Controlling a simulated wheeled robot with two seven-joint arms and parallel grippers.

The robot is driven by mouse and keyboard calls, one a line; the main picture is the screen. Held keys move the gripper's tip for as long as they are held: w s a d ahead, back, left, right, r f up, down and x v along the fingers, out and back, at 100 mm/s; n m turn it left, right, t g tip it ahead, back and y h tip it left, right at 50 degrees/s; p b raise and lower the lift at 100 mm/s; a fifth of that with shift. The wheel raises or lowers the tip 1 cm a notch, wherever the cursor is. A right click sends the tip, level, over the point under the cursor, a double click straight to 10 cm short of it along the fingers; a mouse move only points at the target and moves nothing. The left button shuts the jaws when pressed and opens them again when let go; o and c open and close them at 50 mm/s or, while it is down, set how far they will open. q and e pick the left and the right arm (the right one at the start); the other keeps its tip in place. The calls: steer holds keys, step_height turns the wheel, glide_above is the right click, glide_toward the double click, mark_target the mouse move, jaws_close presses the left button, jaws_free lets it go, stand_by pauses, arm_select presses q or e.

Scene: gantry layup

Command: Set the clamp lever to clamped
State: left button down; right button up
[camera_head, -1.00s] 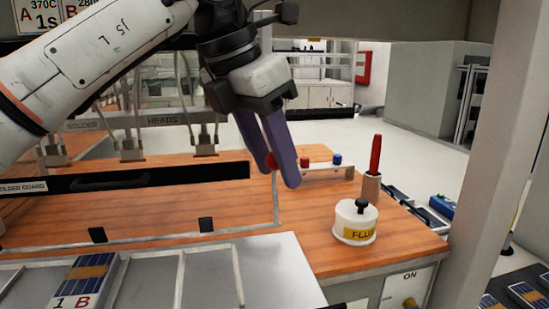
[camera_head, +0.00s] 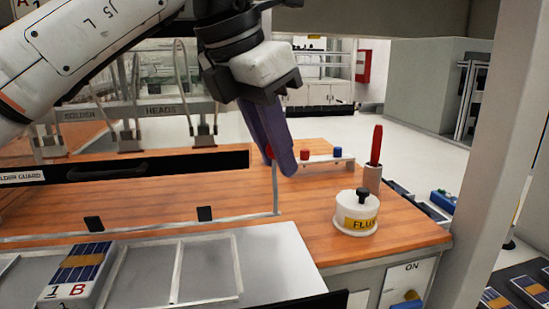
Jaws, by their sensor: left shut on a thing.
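My left gripper (camera_head: 280,160) reaches down from the upper left over the wooden bench, its two purple fingers close together. A red knob (camera_head: 269,152) shows at the left edge of the fingers, mostly covered by them, and the fingers are shut on it. A thin metal upright (camera_head: 276,195) runs below the fingertips to the bench. I cannot tell whether the knob sits on it. No clamp lever is plainly marked, and the fingers hide whatever carries the knob. My right gripper is not in view.
A white flux pot (camera_head: 355,213) and a red-handled tool in a holder (camera_head: 372,175) stand to the right. A bar with red and blue knobs (camera_head: 322,160) lies behind. The black solder guard bar (camera_head: 120,170) crosses the left. A grey tray (camera_head: 212,270) lies in front.

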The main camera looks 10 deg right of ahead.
arm_select(q)
steer(key=s+t+b, duration=0.1)
steer(key=t+b, duration=0.1)
steer(key=b, duration=0.2)
steer(key=s+f+t+b, duration=0.1)
steer(key=s+t+b, duration=0.1)
steer(key=b, duration=0.2)
steer(key=s+m+t+b, duration=0.1)
steer(key=s+t+b, duration=0.1)
steer(key=b, duration=0.2)
steer(key=shift+s+f+h+b, duration=0.15)
steer(key=shift+f+h+b, duration=0.15)
steer(key=shift+b, duration=0.05)
steer(key=c, duration=1.6)
jaws_free()
steer(key=shift+o, duration=0.2)
steer(key=shift+s+r, duration=0.1)
